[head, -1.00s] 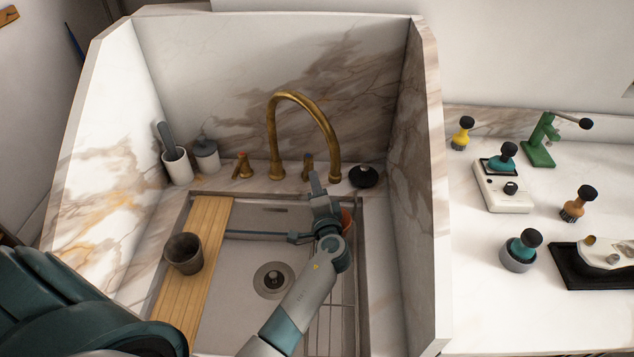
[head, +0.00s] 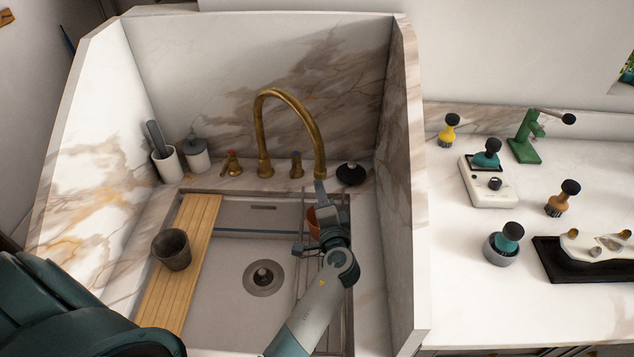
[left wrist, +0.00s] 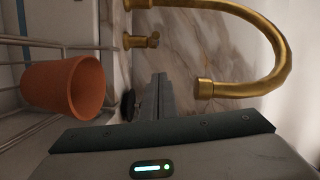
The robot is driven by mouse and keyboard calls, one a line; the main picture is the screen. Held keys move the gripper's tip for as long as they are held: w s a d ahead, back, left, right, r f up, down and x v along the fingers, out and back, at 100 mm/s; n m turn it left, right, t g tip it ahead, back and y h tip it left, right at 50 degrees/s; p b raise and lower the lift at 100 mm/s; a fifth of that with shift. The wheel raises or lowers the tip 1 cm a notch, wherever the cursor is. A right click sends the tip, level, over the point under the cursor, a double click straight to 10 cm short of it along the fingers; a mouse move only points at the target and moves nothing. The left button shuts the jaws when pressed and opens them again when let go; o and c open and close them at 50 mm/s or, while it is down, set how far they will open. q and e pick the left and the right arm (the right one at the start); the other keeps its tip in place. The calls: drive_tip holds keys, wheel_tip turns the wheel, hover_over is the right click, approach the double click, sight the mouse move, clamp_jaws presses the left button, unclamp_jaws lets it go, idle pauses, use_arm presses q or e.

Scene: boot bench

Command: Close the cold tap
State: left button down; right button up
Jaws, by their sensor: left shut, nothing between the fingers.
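The cold tap (head: 296,165) is the brass handle with a dark bluish top, just right of the spout's base; its exact turn is too small to tell. It also shows in the left wrist view (left wrist: 141,41), beyond the fingers. The brass spout (head: 318,135) arches over to its right. The handle with a red top (head: 231,163) stands left of the spout. My left gripper (head: 320,188) is shut and empty, in front of and right of the cold tap, below the spout's outlet, apart from the handle. Its grey fingers show in the left wrist view (left wrist: 155,95). My right gripper is out of view.
A terracotta pot (left wrist: 65,87) stands close beside my left gripper, on the wire rack side. A black round item (head: 351,174) sits on the right ledge. A dark cup (head: 171,250) stands on the wooden board (head: 182,285). High marble walls enclose the sink.

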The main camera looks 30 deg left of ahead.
use_arm(q)
drive_tip(key=v, duration=0.4)
drive_tip(key=shift+s+d, duration=0.2)
drive_tip(key=shift+d, duration=0.1)
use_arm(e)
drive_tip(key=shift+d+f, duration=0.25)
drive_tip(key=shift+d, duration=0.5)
use_arm(q)
drive_tip(key=shift+a, duration=0.1)
